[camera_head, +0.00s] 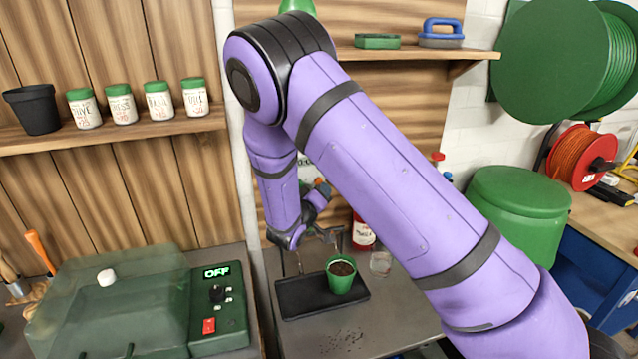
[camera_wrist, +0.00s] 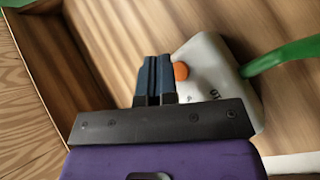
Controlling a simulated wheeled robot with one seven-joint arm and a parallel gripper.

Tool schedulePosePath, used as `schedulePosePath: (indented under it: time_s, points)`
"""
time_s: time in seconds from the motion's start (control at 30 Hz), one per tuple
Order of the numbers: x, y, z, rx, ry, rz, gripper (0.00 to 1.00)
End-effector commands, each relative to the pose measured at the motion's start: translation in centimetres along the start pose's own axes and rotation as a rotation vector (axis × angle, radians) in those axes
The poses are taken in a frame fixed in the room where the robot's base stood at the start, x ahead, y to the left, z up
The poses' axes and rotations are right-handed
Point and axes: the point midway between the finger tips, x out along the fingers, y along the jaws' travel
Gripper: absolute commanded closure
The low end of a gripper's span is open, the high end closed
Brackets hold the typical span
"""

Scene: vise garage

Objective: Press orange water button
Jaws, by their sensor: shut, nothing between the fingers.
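The orange button (camera_wrist: 181,71) is a round knob on the face of a pale grey box (camera_wrist: 208,62) in the wrist view. A green tube (camera_wrist: 280,55) comes out of the box's right side. My gripper (camera_wrist: 156,62) is shut and empty, with its dark blue fingers side by side. Its fingertips appear just left of the button; I cannot tell if they touch it. In the head view my arm largely hides the box. A green pot of soil (camera_head: 341,276) stands on a black tray (camera_head: 300,297) below my wrist.
A red-labelled bottle (camera_head: 362,236) and a clear glass jar (camera_head: 381,263) stand behind the pot. A transparent-lidded machine (camera_head: 115,305) showing OFF is at left. Shelves hold a black pot (camera_head: 34,109) and several labelled jars. A green bin (camera_head: 518,215) is at right.

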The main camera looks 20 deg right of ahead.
Motion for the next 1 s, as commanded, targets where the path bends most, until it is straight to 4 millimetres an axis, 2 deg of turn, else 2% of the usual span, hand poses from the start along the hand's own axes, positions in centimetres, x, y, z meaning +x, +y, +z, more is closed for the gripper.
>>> schedulePosePath:
  time_s: [0.63, 1.0]
  points:
    - [-3.2, 2.3, 2.3, 0.000, -0.001, 0.000, 1.00]
    - [-3.5, 2.5, 2.5, 0.000, 0.000, 0.000, 1.00]
